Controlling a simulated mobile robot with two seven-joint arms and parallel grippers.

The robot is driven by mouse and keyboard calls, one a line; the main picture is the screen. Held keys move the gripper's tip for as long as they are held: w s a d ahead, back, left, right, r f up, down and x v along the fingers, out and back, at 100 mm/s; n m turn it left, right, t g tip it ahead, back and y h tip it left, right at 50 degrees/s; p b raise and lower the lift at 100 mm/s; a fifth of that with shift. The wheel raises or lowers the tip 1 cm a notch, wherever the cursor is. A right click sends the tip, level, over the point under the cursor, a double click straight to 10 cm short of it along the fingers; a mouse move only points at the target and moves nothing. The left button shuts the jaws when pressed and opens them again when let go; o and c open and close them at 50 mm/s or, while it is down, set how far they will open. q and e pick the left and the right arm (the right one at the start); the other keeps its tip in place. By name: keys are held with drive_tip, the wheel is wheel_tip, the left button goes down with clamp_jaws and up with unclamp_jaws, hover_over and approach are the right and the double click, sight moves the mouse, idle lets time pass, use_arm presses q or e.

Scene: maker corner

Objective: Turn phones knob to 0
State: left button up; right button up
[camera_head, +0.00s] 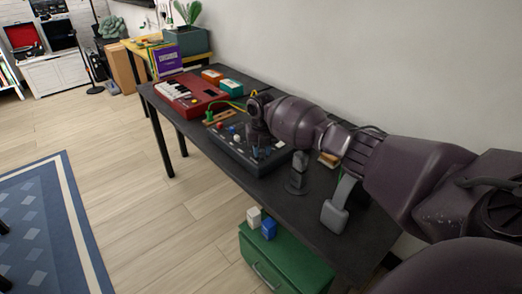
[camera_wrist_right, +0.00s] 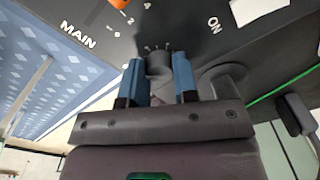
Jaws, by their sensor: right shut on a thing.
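The dark control panel (camera_head: 222,140) lies on the black table, with small coloured knobs on its top. My right gripper (camera_head: 262,152) reaches down to its near right part. In the right wrist view, the blue fingertips of my right gripper (camera_wrist_right: 158,78) are shut on a dark grey round knob (camera_wrist_right: 158,62), one on each side. Small tick marks show beyond the knob; its name and pointer cannot be made out. An orange knob (camera_wrist_right: 118,3) with numbers beside it sits near the printed word MAIN, and ON is printed to the right. My left gripper is not in view.
A red keyboard (camera_head: 188,95) and two small boxes, orange (camera_head: 212,75) and green (camera_head: 231,87), stand farther along the black table (camera_head: 300,215). A dark upright stand (camera_head: 298,172) is close to the panel's right. A green cabinet (camera_head: 285,262) stands below the front edge.

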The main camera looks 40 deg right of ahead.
sight(261, 151)
idle(0.3)
drive_tip(key=o, duration=0.9)
drive_tip(key=shift+r, duration=0.15)
drive_tip(key=shift+r, duration=0.3)
wheel_tip(261, 151, up, 10)
drive_tip(key=shift+p, duration=0.9)
